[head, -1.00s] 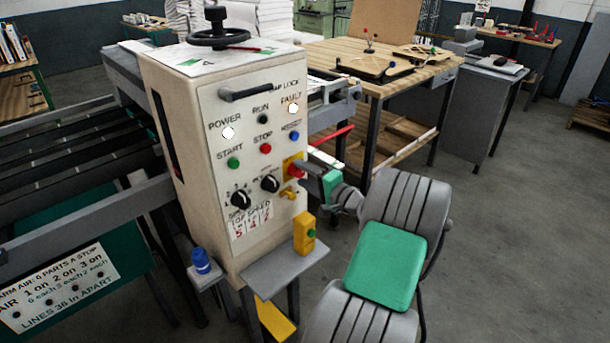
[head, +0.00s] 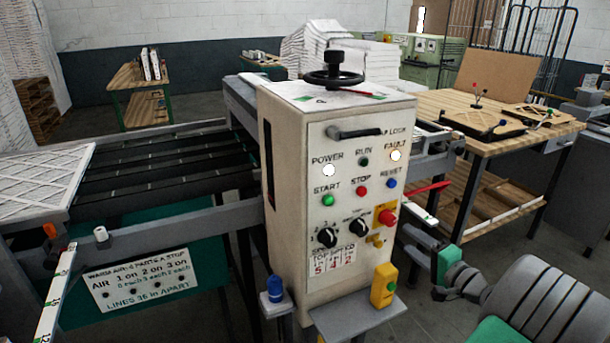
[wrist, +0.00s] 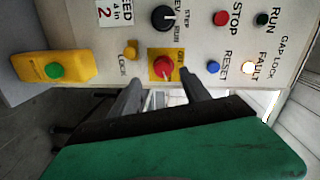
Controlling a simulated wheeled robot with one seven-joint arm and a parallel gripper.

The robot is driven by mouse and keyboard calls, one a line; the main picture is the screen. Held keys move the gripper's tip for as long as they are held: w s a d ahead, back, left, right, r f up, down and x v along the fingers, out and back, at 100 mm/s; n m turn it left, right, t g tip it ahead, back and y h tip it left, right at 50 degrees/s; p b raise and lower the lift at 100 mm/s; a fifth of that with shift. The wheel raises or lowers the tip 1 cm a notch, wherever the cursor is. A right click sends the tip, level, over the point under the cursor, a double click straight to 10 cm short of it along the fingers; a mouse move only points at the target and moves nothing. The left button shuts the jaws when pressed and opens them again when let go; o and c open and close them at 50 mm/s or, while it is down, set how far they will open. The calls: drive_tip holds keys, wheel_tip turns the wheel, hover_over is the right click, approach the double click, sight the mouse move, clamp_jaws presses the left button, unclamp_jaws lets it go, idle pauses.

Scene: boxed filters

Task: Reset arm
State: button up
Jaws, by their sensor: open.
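My gripper (head: 412,240) is open and empty. It is at the right of the cream control panel (head: 345,190), a little below and apart from the red emergency knob (head: 387,217) on its yellow plate. In the wrist view the two dark fingers (wrist: 160,88) point at the panel, and the red knob (wrist: 163,65) shows between and beyond their tips. My grey arm (head: 530,300) with its green cover fills the lower right of the head view. The lit fault lamp (head: 396,155) and the blue reset button (head: 390,183) are on the panel.
A yellow box with a green button (head: 384,286) stands on a grey shelf (head: 350,318) below the panel. A wooden workbench (head: 545,135) is behind my arm.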

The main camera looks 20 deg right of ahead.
drive_tip(key=s+a+f+n+g+y, duration=0.15)
drive_tip(key=s+f+g, duration=0.25)
drive_tip(key=f, duration=0.5)
drive_tip(key=s+a+f+n+g+y, duration=0.1)
drive_tip(key=s+a+f+g, duration=0.25)
drive_tip(key=f, duration=0.65)
drive_tip(key=s+a+f+n+g, duration=0.1)
drive_tip(key=s+a+g, duration=0.3)
drive_tip(key=s, duration=0.3)
drive_tip(key=s+a+g, duration=0.5)
drive_tip(key=s, duration=0.2)
drive_tip(key=w+a+r+n+t+h, duration=0.1)
drive_tip(key=w+a+r+n, duration=0.5)
drive_tip(key=a+r, duration=0.2)
drive_tip(key=w+a+r+n+t+h, duration=0.1)
drive_tip(key=w+a+r+n, duration=0.4)
drive_tip(key=a, duration=0.8)
wheel_tip(320, 180, up, 3)
drive_tip(key=shift+w+a+f+n+t+h+p, duration=0.1)
drive_tip(key=shift+w+a+n+t+h+p, duration=0.25)
drive_tip(key=shift+w+h, duration=0.3)
